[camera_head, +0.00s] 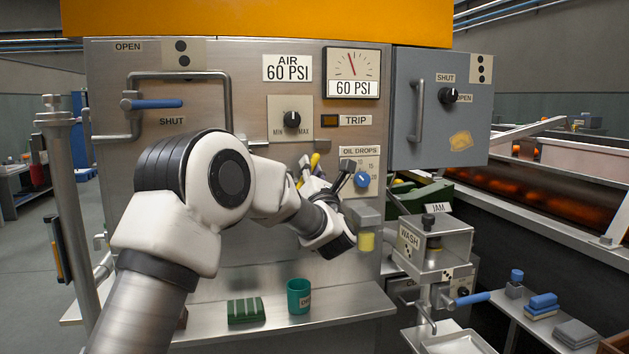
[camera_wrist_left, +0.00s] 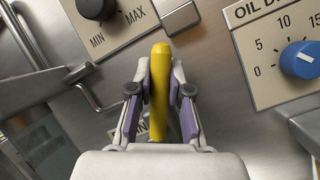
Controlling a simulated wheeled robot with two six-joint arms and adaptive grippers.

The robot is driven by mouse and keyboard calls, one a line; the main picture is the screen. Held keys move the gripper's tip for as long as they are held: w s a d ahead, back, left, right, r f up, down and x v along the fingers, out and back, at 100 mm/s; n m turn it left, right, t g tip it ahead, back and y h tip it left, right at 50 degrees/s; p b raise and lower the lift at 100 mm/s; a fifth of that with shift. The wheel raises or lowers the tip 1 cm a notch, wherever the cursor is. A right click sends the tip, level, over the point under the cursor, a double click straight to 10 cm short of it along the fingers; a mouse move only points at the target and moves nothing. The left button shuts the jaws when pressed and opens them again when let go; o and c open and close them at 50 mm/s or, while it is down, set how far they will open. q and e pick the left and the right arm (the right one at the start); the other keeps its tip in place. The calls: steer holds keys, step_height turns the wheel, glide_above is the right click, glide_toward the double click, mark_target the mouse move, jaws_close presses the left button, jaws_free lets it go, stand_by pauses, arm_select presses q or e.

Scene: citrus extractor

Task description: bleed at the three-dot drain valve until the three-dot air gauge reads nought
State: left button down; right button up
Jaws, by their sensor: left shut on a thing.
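The air gauge (camera_head: 351,62) is on the steel panel, its red needle slightly left of straight up and its plate reading 60 PSI; I see no dots on it. A yellow handle (camera_head: 315,161) sticks out lower on the panel; I cannot tell its dots. My left gripper (camera_head: 311,172) is shut on this handle. In the left wrist view the yellow handle (camera_wrist_left: 160,85) stands between the purple-padded fingers (camera_wrist_left: 160,105). A small label (camera_wrist_left: 142,129) behind it is mostly covered. My right gripper is not in view.
A MIN-MAX knob (camera_head: 292,119) and an OIL DROPS dial (camera_head: 362,180) flank the handle. A blue lever (camera_head: 157,104) is at left beside a two-dot plate (camera_head: 183,53). A three-dot plate (camera_head: 481,69) is on the grey cabinet. A green cup (camera_head: 298,296) stands on the shelf below.

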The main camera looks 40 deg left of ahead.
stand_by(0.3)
arm_select(q)
steer(key=c, duration=1.1)
jaws_free()
steer(key=v, duration=1.2)
